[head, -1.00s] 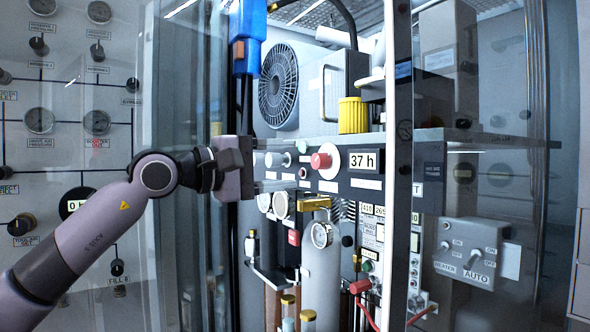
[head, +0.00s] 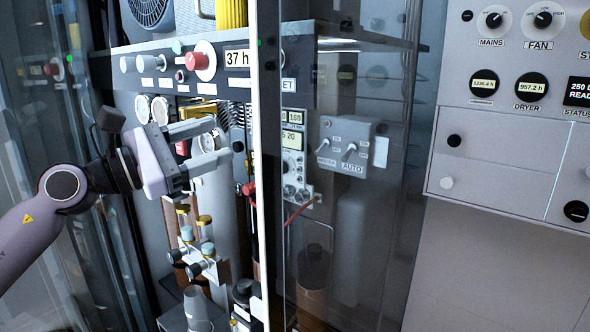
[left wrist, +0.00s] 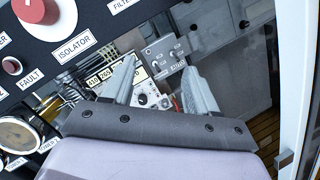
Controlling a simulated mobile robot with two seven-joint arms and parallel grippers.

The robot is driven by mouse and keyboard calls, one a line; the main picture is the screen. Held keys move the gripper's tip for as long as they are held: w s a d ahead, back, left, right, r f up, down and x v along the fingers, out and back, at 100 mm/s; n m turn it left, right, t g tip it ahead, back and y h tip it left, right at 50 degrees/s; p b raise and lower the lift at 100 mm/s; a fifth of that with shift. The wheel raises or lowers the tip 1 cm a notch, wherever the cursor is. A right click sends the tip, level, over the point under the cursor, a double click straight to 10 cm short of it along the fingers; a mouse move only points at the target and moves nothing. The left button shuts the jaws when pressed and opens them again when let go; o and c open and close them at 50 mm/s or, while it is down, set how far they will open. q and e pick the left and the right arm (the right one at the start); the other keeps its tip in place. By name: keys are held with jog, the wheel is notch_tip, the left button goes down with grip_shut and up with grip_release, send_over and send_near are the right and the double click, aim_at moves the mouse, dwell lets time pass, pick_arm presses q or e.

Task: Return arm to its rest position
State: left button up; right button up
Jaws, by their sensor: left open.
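My left arm comes in from the left in the head view. Its gripper (head: 208,147) is open and empty, in front of the machine's panel, below the red isolator knob (head: 199,60). Its two fingers point right, apart from each other. In the left wrist view, the gripper (left wrist: 160,85) shows two spread fingers with nothing between them. The isolator knob (left wrist: 36,10) is at the upper left there, beside its "ISOLATOR" label. My right gripper is not in view.
A glass door with a white edge (head: 267,200) stands just right of the gripper. The heater switch box (head: 348,147) is further right. Pressure gauges (head: 152,108) and yellow-topped cylinders (head: 204,221) are close to the gripper. A control panel (head: 497,120) fills the right side.

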pick_arm(q)
jog(key=s+a+f+n+t+y+p, duration=0.1)
jog(key=s+f+n+t+y, duration=0.25)
jog(key=f+n, duration=1.15)
jog(key=s+a+f+n+t+y+p, duration=0.1)
jog(key=s+f+n+t+y, duration=0.2)
jog(key=f+n, duration=1.15)
jog(key=s+a+f+n+g+y+p, duration=0.1)
jog(key=s+a+f+n+g+y, duration=0.1)
jog(key=s+f+n, duration=0.8)
jog(key=s+a+f+n+g+y, duration=0.2)
jog(key=s+f+n+g+y, duration=0.3)
jog(key=s+f+n, duration=0.4)
jog(key=s+n, duration=0.1)
jog(key=n, duration=0.2)
jog(key=shift+s+f+n+p, duration=0.35)
jog(key=shift+s, duration=0.05)
jog(key=shift+a+y, duration=0.1)
jog(key=shift+y, duration=0.15)
